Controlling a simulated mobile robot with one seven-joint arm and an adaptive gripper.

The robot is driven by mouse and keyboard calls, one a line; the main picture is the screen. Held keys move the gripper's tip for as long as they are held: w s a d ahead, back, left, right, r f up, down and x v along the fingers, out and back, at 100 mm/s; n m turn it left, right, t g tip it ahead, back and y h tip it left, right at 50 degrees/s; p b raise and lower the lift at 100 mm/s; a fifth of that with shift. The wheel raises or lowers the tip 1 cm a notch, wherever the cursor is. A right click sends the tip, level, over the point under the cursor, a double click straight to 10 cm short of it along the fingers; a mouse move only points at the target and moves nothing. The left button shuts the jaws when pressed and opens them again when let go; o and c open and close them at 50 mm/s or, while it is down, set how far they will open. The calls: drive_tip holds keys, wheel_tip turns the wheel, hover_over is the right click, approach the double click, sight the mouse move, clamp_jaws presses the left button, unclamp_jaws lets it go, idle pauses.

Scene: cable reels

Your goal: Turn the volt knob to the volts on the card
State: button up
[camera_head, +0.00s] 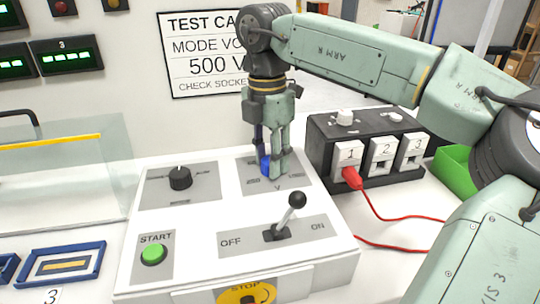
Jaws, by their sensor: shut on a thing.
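My gripper (268,165) points straight down over the right-hand dial plate (292,182) of the white control box (135,205). It is shut on the blue volt knob (265,166), which shows between and beside its fingers. The plate is marked V, with a "250" at the lower left; the knob's pointer and the other marks are mostly hidden. The test card (205,68) on the wall reads "500 V", its right edge covered by my arm.
A black knob (180,178), a lever switch (288,215) with OFF and ON, a green START button (153,254) and a yellow STOP plate (245,293) are on the box. A black socket unit (320,130) with a red plug (352,178) in socket 1 stands close at the right.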

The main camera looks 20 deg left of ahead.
drive_tip(key=m, duration=0.4)
drive_tip(key=shift+m, duration=0.3)
drive_tip(key=m, duration=0.4)
drive_tip(key=shift+w+a+m, duration=0.1)
drive_tip(key=shift+w+m, duration=0.05)
drive_tip(key=shift+m, duration=0.25)
drive_tip(key=o, duration=1.2)
drive_tip(key=shift+c, duration=0.2)
wheel_tip(320, 180, up, 8)
drive_tip(key=shift+w+f, duration=0.15)
drive_tip(key=shift+f, duration=0.05)
